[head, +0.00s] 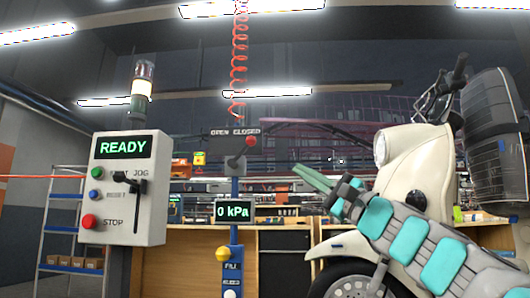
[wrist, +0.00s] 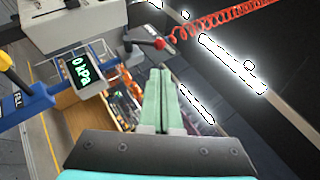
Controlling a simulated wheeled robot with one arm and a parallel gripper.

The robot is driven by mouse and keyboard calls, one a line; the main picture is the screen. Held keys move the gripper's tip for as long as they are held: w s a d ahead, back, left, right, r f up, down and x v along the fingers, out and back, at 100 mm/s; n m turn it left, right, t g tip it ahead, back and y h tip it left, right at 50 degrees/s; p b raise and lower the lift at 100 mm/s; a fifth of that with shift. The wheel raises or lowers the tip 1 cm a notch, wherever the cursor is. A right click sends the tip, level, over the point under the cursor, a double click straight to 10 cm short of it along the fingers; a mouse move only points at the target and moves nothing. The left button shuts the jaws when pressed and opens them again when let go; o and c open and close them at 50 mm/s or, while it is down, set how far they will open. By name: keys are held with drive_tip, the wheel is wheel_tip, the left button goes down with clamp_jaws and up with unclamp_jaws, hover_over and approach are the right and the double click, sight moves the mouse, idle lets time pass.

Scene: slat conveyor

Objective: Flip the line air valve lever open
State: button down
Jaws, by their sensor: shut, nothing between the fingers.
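The air valve lever has a red ball knob (head: 251,141) on a dark arm above a grey valve body (head: 235,163). It leans right, under the word CLOSED on the OPEN CLOSED label (head: 235,132). The pressure display (head: 235,211) below reads 0 kPa. My gripper (head: 300,168) has green fingers, shut and empty, to the right of the lever and a little lower in the head view. In the wrist view the closed fingertips (wrist: 160,73) point toward the red knob (wrist: 160,43), with a visible gap between them.
A control box (head: 130,188) reading READY, with buttons and a black lever, stands left. A coiled red hose (head: 239,60) hangs above the valve. A yellow knob (head: 222,254) sits on the blue post. A cream scooter (head: 415,165) stands right, behind my arm.

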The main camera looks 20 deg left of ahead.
sight(255, 143)
drive_tip(key=shift+p+x, duration=2.9)
drive_tip(key=shift+x, duration=4.1)
drive_tip(key=shift+a+f, duration=0.1)
